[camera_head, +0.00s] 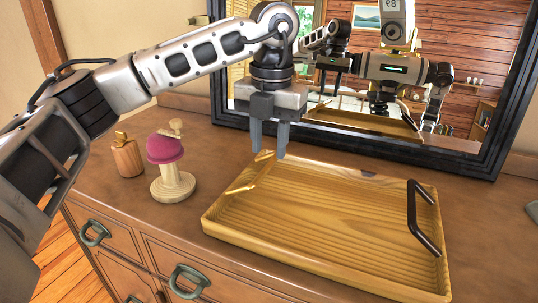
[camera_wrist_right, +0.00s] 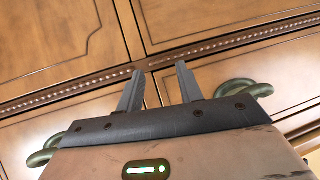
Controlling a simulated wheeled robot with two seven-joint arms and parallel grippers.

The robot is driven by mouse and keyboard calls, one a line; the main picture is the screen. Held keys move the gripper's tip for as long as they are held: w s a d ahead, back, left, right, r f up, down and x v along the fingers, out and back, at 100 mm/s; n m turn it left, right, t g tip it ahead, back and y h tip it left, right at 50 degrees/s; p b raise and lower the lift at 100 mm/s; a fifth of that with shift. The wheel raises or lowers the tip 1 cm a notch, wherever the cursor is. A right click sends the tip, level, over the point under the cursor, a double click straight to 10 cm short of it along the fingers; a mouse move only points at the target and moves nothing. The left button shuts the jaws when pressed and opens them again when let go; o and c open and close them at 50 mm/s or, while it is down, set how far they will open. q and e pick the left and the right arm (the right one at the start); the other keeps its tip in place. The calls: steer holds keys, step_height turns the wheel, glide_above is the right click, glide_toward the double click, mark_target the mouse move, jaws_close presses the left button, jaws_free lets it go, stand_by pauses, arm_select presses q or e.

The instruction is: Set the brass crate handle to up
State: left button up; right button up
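A wooden crate (camera_head: 320,262), shallow like a tray, lies on top of the dresser. Its brass handle (camera_head: 242,188) is at the left end, slim and close in colour to the wood; its exact tilt is hard to tell. A black handle (camera_head: 424,220) stands at the right end. My left gripper (camera_head: 269,153) points down over the crate's far left corner. Its fingers are apart, with the far end of the brass handle near the fingertips; contact is unclear. My right gripper (camera_wrist_right: 159,85) is open and empty in the right wrist view, before the drawer fronts.
A pink mushroom-shaped stand (camera_head: 168,165) and a small wooden bottle (camera_head: 127,156) stand left of the crate. A black-framed mirror (camera_head: 400,151) is behind, reflecting me. Green ring pulls (camera_head: 188,282) hang on the drawers.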

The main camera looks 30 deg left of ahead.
arm_select(q)
steer(key=shift+f, duration=1.45)
arm_select(e)
steer(key=shift+f, duration=0.1)
steer(key=shift+d, duration=0.1)
arm_select(q)
jaws_close()
